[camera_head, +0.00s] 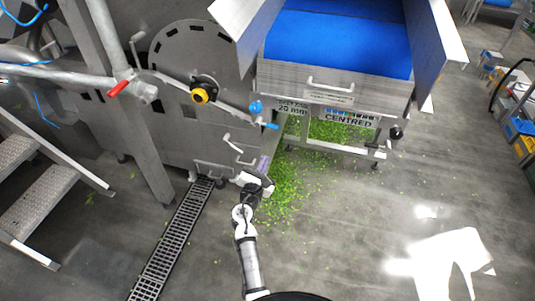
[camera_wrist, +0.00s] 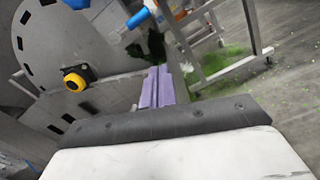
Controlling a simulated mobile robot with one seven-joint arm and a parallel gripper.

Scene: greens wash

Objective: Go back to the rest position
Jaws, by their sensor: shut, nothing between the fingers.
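My gripper (camera_head: 264,163) is at the end of my outstretched arm, in front of the lower part of the grey washing machine (camera_head: 185,135). Its purple fingers show in the wrist view (camera_wrist: 157,86), side by side, shut and with nothing between them. They point toward the machine front, near a blue-handled valve (camera_head: 256,107). Whether the fingertips touch anything cannot be told.
Green leaf bits (camera_head: 290,190) are scattered on the floor right of my gripper. A conveyor with a blue belt (camera_head: 338,42) stands behind. A floor drain (camera_head: 172,240) and metal steps (camera_head: 40,195) lie left. Open floor (camera_head: 350,240) is at right.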

